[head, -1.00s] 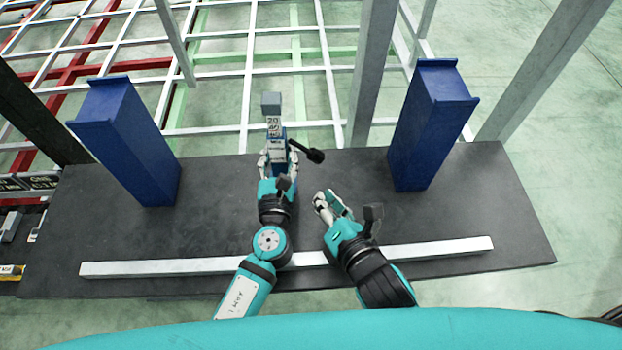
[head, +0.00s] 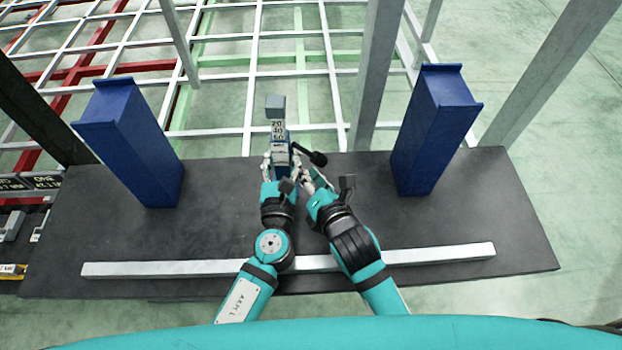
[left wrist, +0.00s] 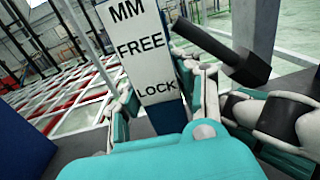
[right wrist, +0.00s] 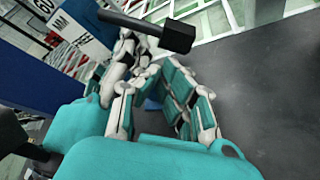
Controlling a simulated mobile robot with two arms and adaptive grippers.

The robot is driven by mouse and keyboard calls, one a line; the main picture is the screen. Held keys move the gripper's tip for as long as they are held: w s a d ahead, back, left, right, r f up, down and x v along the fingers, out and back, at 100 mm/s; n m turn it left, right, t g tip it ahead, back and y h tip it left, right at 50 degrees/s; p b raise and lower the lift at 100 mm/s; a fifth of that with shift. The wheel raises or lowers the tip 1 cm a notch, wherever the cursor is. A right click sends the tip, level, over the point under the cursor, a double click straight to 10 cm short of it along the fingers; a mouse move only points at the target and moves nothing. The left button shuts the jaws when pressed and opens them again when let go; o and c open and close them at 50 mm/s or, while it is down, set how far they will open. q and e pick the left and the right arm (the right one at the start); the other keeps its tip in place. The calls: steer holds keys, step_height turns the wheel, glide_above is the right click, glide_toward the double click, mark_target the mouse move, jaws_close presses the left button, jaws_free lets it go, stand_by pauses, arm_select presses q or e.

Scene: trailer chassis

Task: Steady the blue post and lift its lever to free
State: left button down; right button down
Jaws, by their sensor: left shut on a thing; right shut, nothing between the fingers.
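The slim post (head: 278,139) stands upright on the dark bench, blue on its side, with a white scale plate. The plate reads MM, FREE and LOCK in the left wrist view (left wrist: 143,45). My left gripper (head: 280,163) is shut around the post's lower part. My right gripper (head: 314,181) is shut and empty, just below the handle and close beside my left gripper. Contact with the lever is not visible.
Large blue stands (head: 133,145) and (head: 430,135) rise on both sides of the dark bench (head: 230,230). A pale bar (head: 170,268) lies along the front edge. Grey uprights (head: 376,75) and a white frame stand behind. The bench right of my right gripper is clear.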

mark_target(324, 161)
steer(key=shift+d+r+n+h, duration=0.4)
steer(key=shift+d+n+h, duration=0.15)
steer(key=shift+n, duration=0.15)
stand_by(0.4)
steer(key=shift+d+r+n+g+h, duration=0.4)
steer(key=shift+d+r+n+h, duration=0.4)
steer(key=shift+r+n+h, duration=0.2)
steer(key=shift+d+r+n+h, duration=0.3)
steer(key=shift+r+n+h, duration=0.2)
steer(key=shift+h, duration=0.15)
steer(key=shift+s+d+r+n+h, duration=0.1)
steer(key=shift+r+n+h, duration=0.4)
steer(key=shift+r, duration=0.9)
steer(key=shift+r+n+h, duration=0.5)
steer(key=shift+r, duration=0.85)
steer(key=shift+d+g, duration=0.15)
steer(key=shift+g, duration=0.15)
